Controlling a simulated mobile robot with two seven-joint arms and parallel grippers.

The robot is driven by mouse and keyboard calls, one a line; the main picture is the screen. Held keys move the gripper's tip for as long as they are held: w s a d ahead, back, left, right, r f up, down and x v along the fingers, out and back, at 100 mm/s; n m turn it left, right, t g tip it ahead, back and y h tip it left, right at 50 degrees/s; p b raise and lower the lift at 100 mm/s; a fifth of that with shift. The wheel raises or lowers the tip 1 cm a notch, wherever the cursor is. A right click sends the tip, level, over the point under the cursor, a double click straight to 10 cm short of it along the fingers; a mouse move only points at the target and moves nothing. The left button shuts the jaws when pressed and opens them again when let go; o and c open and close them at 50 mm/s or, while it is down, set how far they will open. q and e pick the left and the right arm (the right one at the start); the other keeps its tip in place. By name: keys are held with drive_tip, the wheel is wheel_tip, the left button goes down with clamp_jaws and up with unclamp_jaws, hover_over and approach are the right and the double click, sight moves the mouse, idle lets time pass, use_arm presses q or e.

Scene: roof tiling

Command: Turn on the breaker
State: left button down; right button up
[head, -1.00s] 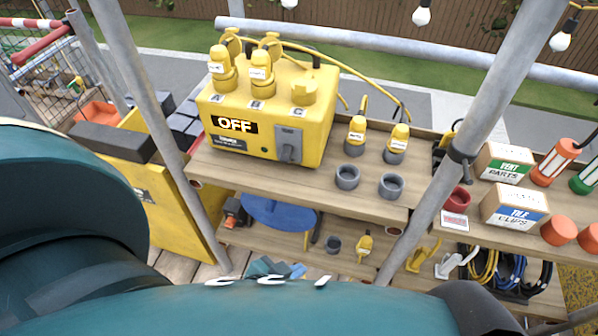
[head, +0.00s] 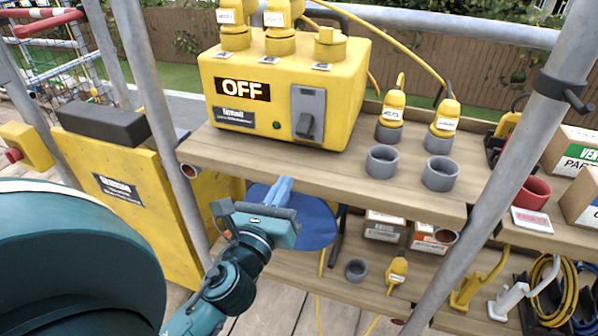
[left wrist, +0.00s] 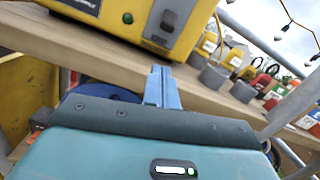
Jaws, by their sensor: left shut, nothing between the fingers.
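The yellow breaker box (head: 285,95) stands on the upper wooden shelf in the head view, with a display reading OFF (head: 243,90). Its breaker switch (head: 306,122) is a dark lever on a grey plate at the front right, pointing downward. In the left wrist view the switch (left wrist: 167,20) shows near the top, above the fingers. My left gripper (head: 283,185) is shut and empty, below the shelf's front edge and below the switch, not touching it. Its blue fingers (left wrist: 160,82) also show in the left wrist view. My right gripper is not in view.
The upper shelf (head: 340,180) has a front edge between my left gripper and the box. Grey sockets (head: 382,160) and yellow plugs (head: 393,110) stand right of the box. Scaffold poles (head: 160,120) rise left and right. A blue round thing (head: 312,232) is behind my gripper.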

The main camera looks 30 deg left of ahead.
sight(304, 125)
use_arm(q)
drive_tip(key=shift+a+r+m+t+y+b, duration=0.25)
drive_tip(key=shift+r+m+t+y+b, duration=0.15)
drive_tip(key=shift+m, duration=0.7)
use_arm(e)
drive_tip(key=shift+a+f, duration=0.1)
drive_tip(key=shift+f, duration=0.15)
use_arm(q)
drive_tip(key=p+x, duration=0.1)
drive_tip(key=x, duration=0.8)
drive_tip(key=shift+w, duration=0.15)
drive_tip(key=shift+w+a+p, duration=0.1)
drive_tip(key=shift+w+p, duration=0.2)
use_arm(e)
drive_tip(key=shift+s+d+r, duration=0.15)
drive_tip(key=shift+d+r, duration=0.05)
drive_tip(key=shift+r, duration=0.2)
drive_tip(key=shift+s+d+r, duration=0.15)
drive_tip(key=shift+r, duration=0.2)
